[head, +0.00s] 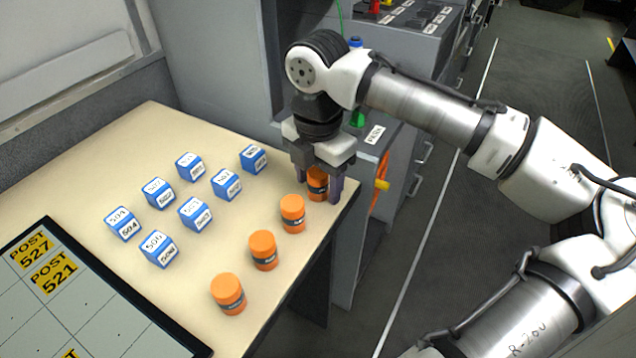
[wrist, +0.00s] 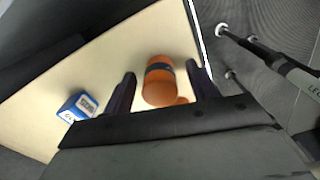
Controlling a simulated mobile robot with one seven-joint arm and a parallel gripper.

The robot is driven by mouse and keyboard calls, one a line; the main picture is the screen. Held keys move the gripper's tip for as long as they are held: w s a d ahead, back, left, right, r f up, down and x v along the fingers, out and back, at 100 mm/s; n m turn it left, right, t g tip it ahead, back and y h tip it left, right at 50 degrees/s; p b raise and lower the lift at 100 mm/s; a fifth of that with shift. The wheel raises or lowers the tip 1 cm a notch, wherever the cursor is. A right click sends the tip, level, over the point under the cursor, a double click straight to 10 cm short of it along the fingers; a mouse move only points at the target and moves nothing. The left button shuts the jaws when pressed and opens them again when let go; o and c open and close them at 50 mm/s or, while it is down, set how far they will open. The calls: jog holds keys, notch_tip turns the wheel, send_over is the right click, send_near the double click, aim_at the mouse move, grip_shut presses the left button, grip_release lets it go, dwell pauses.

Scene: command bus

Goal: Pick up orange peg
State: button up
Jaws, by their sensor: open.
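Several orange pegs with a dark band stand in a row along the right edge of the tan table. The farthest orange peg (head: 317,184) is near the table's far right corner. My gripper (head: 320,186) is over it, pointing down, with one finger on each side. In the wrist view this orange peg (wrist: 159,80) is between the two open fingers (wrist: 162,85), with a gap visible on both sides. Part of another orange shape shows just below it there. The other pegs (head: 292,213), (head: 263,250) and (head: 228,293) stand nearer the front.
Several blue-and-white numbered blocks (head: 195,213) stand left of the pegs. A dark-framed board (head: 85,300) with yellow POST labels lies at the front left. Grey cabinets (head: 215,60) stand behind the table (head: 150,125). The floor aisle is to the right.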

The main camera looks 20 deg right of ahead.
jog(key=shift+f, duration=0.25)
jog(key=c, duration=1.1)
